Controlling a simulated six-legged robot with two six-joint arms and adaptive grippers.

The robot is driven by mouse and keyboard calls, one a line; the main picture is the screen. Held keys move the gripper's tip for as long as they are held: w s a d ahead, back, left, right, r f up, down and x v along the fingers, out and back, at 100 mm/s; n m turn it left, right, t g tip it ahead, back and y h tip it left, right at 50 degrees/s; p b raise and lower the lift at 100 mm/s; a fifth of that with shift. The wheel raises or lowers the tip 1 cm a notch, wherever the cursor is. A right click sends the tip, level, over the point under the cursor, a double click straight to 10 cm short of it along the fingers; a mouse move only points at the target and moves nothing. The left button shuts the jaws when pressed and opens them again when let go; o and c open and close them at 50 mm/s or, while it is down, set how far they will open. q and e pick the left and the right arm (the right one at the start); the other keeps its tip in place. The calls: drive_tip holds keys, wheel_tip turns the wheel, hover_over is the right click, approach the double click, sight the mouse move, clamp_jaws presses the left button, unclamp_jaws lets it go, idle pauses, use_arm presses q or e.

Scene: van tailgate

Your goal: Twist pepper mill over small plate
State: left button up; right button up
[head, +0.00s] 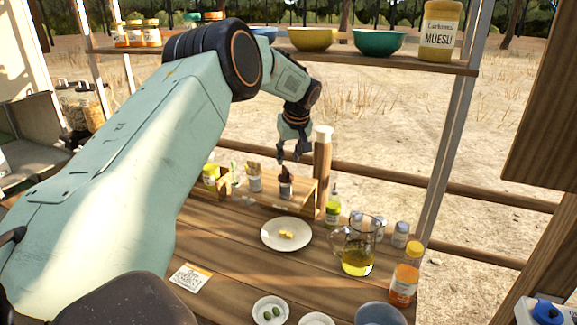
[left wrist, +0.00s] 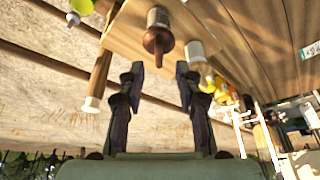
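My left gripper (head: 290,157) is open and empty above the back of the wooden table. In the left wrist view its two fingers (left wrist: 160,76) stand apart. A smaller plate (head: 258,310) with green olives lies near the front edge. My right gripper is not in view.
A wooden post (head: 322,160) with a pale top stands close right of the gripper. A card (head: 191,277) lies left. A shelf (head: 390,60) with bowls runs above.

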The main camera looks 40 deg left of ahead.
sight(287, 168)
use_arm(q)
drive_tip(key=x, duration=0.6)
drive_tip(key=shift+w+a, duration=0.2)
drive_tip(key=shift+a, duration=0.2)
drive_tip(key=shift+s+d+r, duration=0.15)
drive_tip(key=shift+d+r, duration=0.15)
drive_tip(key=shift+d, duration=0.25)
drive_tip(key=shift+a+f, duration=0.3)
drive_tip(key=shift+a, duration=0.05)
drive_tip(key=c, duration=0.4)
clamp_jaws()
drive_tip(key=shift+d, duration=0.15)
